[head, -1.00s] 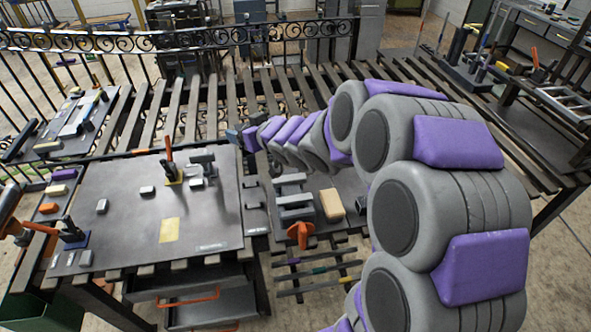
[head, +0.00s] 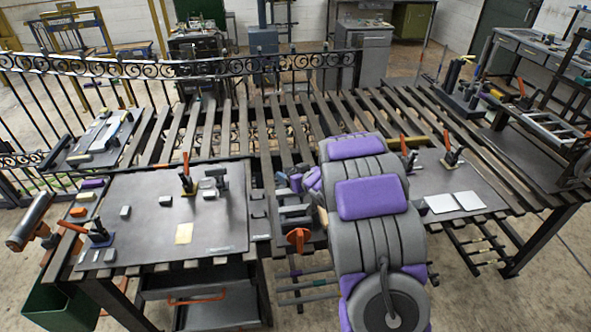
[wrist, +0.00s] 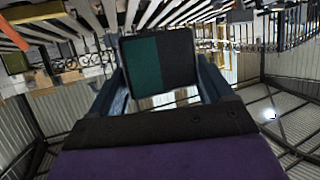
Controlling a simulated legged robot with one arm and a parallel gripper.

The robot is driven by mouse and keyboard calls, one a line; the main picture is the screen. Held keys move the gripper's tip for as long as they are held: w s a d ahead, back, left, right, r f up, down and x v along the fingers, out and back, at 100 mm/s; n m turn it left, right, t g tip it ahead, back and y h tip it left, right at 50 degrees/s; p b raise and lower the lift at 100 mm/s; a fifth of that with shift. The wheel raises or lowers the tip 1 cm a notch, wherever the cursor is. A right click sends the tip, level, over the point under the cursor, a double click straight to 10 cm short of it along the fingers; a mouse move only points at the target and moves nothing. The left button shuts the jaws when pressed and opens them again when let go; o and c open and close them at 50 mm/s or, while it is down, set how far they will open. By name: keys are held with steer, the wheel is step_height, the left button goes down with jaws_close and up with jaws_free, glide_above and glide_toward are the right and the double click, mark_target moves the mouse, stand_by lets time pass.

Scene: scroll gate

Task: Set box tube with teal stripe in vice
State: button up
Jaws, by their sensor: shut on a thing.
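The box tube with the teal stripe (wrist: 178,58) fills the middle of the wrist view, a dark block with a broad teal band on its left. My gripper (wrist: 162,82) is shut on it, with one blue finger on each side. The vice (head: 292,213) has grey jaws and an orange handle (head: 298,238), and sits on the bench edge in the middle of the head view. My gripper is near the far side of the vice there, largely hidden by my arm. The tube cannot be made out in the head view. I cannot tell whether it touches the vice.
A dark work plate (head: 148,235) with clamps and small blocks lies left of the vice. Another plate (head: 455,180) with two white sheets is to the right. Slatted bench bars (head: 240,130) run behind to a scroll railing (head: 190,62). A rack of bars hangs below the vice.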

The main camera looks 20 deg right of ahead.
steer(key=shift+a+f, duration=0.25)
steer(key=shift+a, duration=0.65)
steer(key=shift+f+b, duration=0.2)
steer(key=shift+b, duration=0.2)
steer(key=d+f+b, duration=0.1)
steer(key=f, duration=0.1)
steer(key=d+f+b, duration=0.1)
steer(key=f+b, duration=0.1)
steer(key=shift+d, duration=0.15)
steer(key=shift+a+f+b, duration=0.2)
steer(key=shift+f+b, duration=0.05)
steer(key=shift+b, duration=0.3)
steer(key=shift+a+f+b, duration=0.4)
steer(key=shift+a+b, duration=0.1)
steer(key=shift+a, duration=0.3)
steer(key=shift+d+f, duration=0.1)
steer(key=shift+d, duration=0.75)
steer(key=shift+s+a, duration=0.1)
steer(key=shift+a, duration=0.7)
steer(key=shift+d+f, duration=0.3)
steer(key=shift+d, duration=0.3)
steer(key=shift+a+f, duration=0.15)
steer(key=shift+a, duration=0.3)
steer(key=shift+d+f, duration=0.3)
steer(key=shift+f, duration=0.1)
steer(key=shift+a+f, duration=0.15)
steer(key=shift+f, duration=0.25)
